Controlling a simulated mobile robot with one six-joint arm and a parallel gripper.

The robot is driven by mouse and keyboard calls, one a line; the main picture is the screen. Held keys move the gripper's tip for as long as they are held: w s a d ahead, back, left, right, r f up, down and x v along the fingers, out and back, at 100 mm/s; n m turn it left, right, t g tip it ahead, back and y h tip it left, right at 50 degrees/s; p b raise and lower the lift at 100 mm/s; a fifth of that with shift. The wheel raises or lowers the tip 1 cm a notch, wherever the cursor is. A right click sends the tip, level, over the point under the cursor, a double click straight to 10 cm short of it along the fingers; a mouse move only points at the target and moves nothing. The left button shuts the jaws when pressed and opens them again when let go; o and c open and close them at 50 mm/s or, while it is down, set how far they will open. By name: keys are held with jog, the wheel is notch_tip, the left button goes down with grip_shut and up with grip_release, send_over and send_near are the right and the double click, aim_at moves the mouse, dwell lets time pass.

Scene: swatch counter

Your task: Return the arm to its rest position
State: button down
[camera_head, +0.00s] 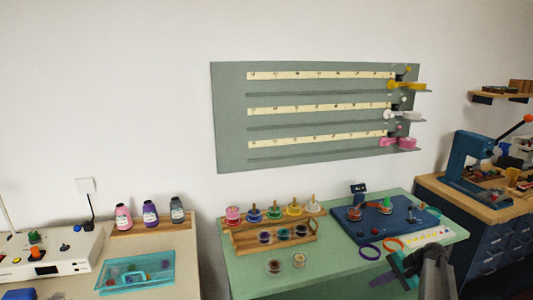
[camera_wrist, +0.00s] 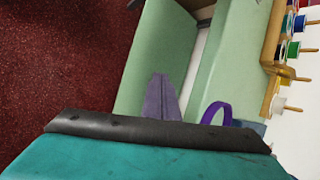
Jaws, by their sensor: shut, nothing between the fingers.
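My gripper (camera_head: 403,266), teal and dark, is at the lower right of the head view, in front of the green table's (camera_head: 300,262) front right part. It is shut with nothing held. In the wrist view, a teal part with a dark edge (camera_wrist: 155,130), seemingly my gripper, fills the bottom. Beyond it are the green table, a purple-grey pointed piece (camera_wrist: 160,98) and a purple ring (camera_wrist: 215,112). My dark arm link hides part of the table's right end.
The green table holds a wooden rack (camera_head: 272,242) of spools, a blue board (camera_head: 385,222), an orange ring (camera_head: 392,244) and two small round dishes. A workbench (camera_head: 490,208) with a blue press stands right. A left counter (camera_head: 180,247) holds a teal tray (camera_head: 135,276). Red floor (camera_wrist: 60,60) is open.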

jog(key=s+a+f+n+g, duration=0.2)
jog(key=s+a+f+g, duration=0.1)
jog(key=s+a+f, duration=0.8)
jog(key=s+a+f+n+g, duration=0.25)
jog(key=s+a+f, duration=0.55)
jog(key=a+f, duration=0.5)
jog(key=s+a+f+n+g+h, duration=0.1)
jog(key=s+a+f+g+h, duration=0.15)
jog(key=s, duration=0.45)
jog(key=s+a+f+n+g+h, duration=0.1)
jog(key=s+a+f+n, duration=0.15)
jog(key=s, duration=0.55)
jog(key=s+d+f+n+h, duration=0.2)
jog(key=s+d+n+h, duration=0.1)
jog(key=s, duration=0.7)
jog(key=shift+s+d+n+g, duration=0.3)
jog(key=shift+d+n, duration=0.1)
jog(key=shift+d, duration=0.1)
